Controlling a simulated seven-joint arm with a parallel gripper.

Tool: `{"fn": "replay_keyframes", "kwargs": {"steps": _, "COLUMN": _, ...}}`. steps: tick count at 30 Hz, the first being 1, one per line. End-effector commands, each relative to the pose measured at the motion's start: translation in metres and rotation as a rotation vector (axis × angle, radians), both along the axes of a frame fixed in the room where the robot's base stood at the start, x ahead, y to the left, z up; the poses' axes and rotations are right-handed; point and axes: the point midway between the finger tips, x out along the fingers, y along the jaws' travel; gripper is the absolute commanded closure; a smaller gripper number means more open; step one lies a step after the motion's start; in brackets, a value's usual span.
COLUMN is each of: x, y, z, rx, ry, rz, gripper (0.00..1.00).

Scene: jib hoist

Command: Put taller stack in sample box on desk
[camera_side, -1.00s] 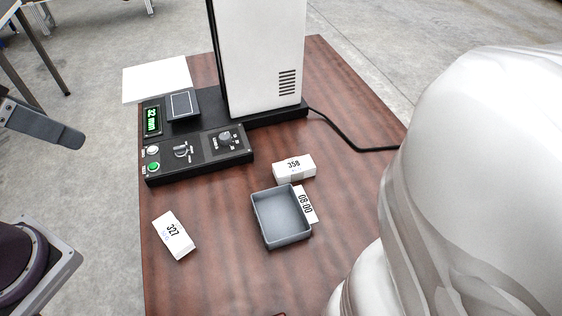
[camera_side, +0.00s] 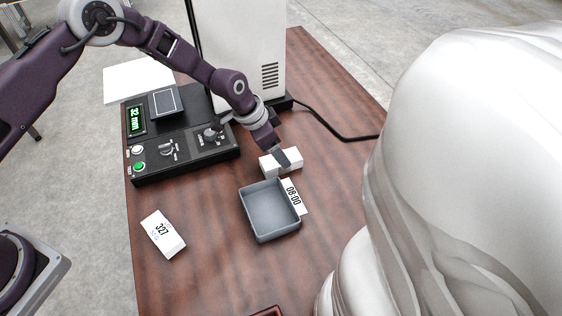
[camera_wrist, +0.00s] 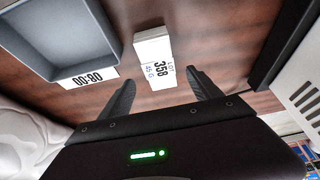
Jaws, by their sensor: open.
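A white stack labelled 358 (camera_side: 283,162) stands on the desk (camera_side: 205,215) just behind the grey open box (camera_side: 270,211). My gripper (camera_side: 285,157) is at this stack and partly covers its top. In the wrist view the stack 358 (camera_wrist: 154,58) shows ahead of the fingers, roughly between their lines. My gripper there (camera_wrist: 160,92) is open and empty. A second white stack labelled 327 (camera_side: 163,234) lies at the left of the desk. The grey box is empty; its corner also shows in the wrist view (camera_wrist: 104,45).
A white card reading 08:00 (camera_side: 293,196) lies beside the box. A black control panel (camera_side: 180,150) with knobs and a green display, and a white column (camera_side: 245,50), stand behind. A black cable (camera_side: 335,132) runs right. A large white rounded body (camera_side: 460,170) fills the right.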

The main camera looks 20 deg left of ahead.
Motion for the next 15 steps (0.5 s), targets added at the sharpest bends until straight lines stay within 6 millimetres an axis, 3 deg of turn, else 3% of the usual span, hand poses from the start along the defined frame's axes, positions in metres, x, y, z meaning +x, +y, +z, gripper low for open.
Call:
{"fn": "replay_keyframes", "kwargs": {"steps": 7, "x": 0.007, "y": -0.007, "z": -0.044, "rx": 0.001, "ry": 0.002, "rz": 0.001, "gripper": 0.27}}
{"fn": "replay_keyframes", "kwargs": {"steps": 15, "x": 0.009, "y": -0.009, "z": -0.051, "rx": 0.002, "ry": 0.001, "rz": 0.002, "gripper": 0.27}}
